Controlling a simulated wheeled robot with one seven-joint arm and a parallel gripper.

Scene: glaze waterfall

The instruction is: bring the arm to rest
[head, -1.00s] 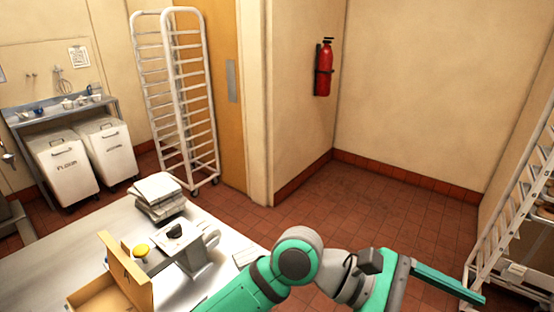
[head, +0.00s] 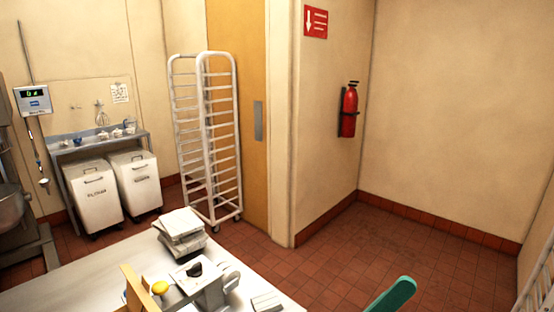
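Only a small green piece of my arm (head: 393,297) shows at the bottom edge of the head view, right of centre. My gripper is out of the frame, so its fingers and anything in them are hidden. The metal table (head: 95,283) fills the lower left. On it stand a machine with a black knob (head: 194,270) and a yellow knob (head: 160,287), a stack of grey-white packets (head: 181,225) and part of a cardboard box (head: 138,292). The visible piece of arm is apart from these, over the floor to the right of the table.
A white wheeled rack (head: 207,140) stands by the orange door (head: 252,120). Two white bins (head: 94,197) sit under a shelf at the left. A red fire extinguisher (head: 349,112) hangs on the wall.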

